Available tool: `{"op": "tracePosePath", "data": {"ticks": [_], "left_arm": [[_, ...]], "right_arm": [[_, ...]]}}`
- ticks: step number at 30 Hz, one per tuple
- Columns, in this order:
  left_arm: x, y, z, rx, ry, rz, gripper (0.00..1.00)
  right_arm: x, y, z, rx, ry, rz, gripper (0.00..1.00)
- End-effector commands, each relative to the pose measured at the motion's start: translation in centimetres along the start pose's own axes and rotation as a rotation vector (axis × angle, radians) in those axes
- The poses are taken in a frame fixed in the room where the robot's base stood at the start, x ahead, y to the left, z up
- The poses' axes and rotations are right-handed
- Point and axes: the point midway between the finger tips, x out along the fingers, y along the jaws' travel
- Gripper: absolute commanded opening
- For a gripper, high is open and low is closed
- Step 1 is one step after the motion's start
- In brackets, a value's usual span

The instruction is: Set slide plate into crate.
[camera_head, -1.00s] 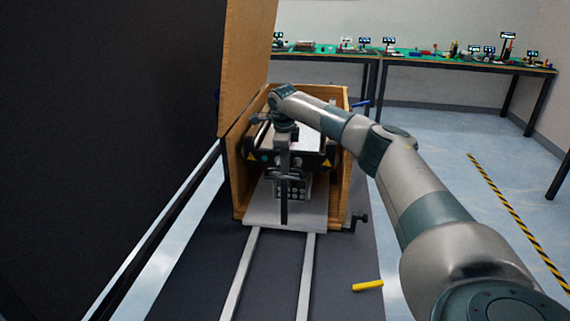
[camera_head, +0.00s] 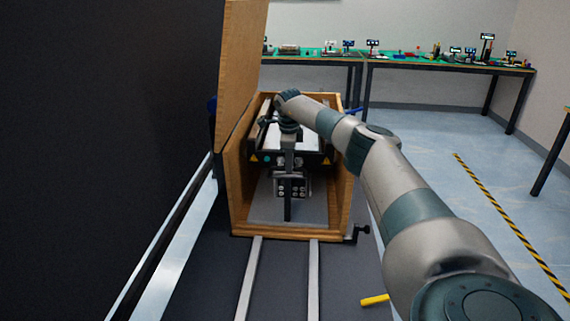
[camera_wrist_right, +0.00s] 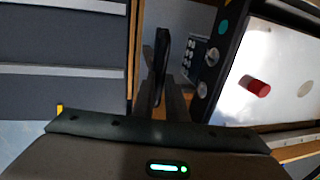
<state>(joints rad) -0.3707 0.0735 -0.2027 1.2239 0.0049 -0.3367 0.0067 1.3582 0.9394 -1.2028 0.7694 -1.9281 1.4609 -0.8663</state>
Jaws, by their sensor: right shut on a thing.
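The slide plate (camera_head: 262,212) is a flat grey sheet lying on the floor of the open wooden crate (camera_head: 262,235). Its near edge is just behind the crate's front lip. A black mini conveyor (camera_head: 262,158) with a control box (camera_head: 300,186) stands over the plate inside the crate. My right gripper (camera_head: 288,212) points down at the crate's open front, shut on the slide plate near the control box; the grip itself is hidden. In the right wrist view a dark finger (camera_wrist_right: 161,65) shows beside the control box (camera_wrist_right: 205,58). My left gripper is out of view.
Two pale rails (camera_head: 248,280) lead to the crate's front on a dark surface. A clamp knob (camera_head: 357,233) sticks out at the crate's right. A yellow bar (camera_head: 375,300) lies front right. A red cylinder (camera_wrist_right: 259,87) is on the conveyor belt. A raised wooden panel (camera_head: 245,60) stands left.

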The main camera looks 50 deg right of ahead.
Motion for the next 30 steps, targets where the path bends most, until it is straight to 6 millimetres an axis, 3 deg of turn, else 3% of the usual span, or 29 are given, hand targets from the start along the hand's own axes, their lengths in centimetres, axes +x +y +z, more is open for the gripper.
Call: {"op": "tracePosePath", "data": {"ticks": [5,6,8,22,30], "left_arm": [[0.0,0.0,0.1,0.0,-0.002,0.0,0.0],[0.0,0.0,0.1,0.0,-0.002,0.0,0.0],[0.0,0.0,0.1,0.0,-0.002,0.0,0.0],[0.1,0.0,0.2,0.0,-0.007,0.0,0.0],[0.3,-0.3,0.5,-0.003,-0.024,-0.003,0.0]], "right_arm": [[0.0,0.2,0.3,-0.003,-0.004,0.005,0.0],[0.0,0.2,0.3,-0.003,-0.003,0.005,0.19],[0.0,0.2,0.3,-0.003,-0.003,0.005,0.31],[-0.6,0.2,0.2,-0.002,-0.001,0.005,0.31],[-3.8,0.1,0.2,-0.003,-0.004,0.003,0.31]]}}
